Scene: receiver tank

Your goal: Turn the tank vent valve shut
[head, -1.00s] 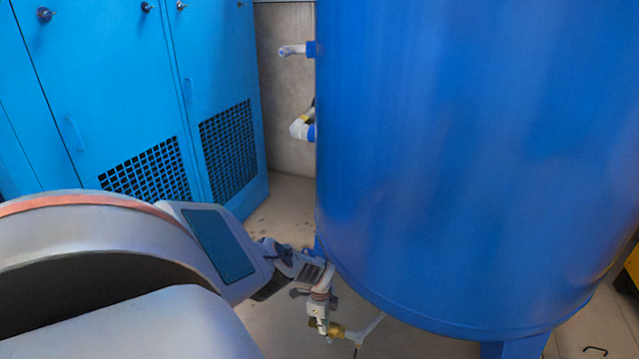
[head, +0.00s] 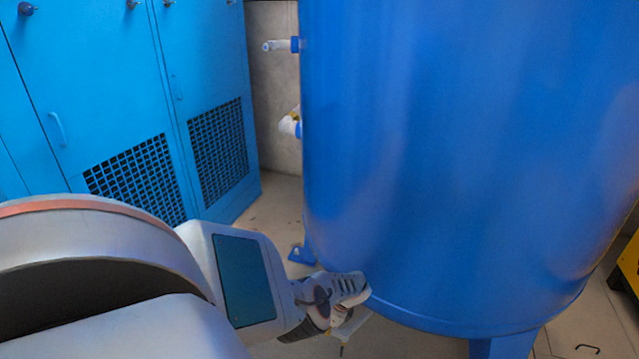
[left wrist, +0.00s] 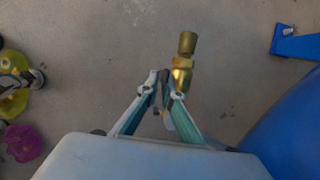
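The brass vent valve (left wrist: 184,68) shows in the left wrist view, just beyond and right of my left fingertips. In the head view my own gripper hides it. My left gripper (left wrist: 162,80) has its two fingers close together at the tips, right beside the valve. A small dark piece shows between the tips; whether it is the valve's handle and is gripped, I cannot tell. In the head view my left gripper (head: 338,312) is low at the bottom left edge of the blue tank (head: 450,170). My right gripper is in neither view.
A pale pipe (head: 352,324) shows under the tank beside my gripper. Blue cabinets (head: 90,90) stand at the left. Tank feet (head: 302,254) rest on the floor. A yellow and a purple object (left wrist: 22,142) lie at the wrist view's left edge.

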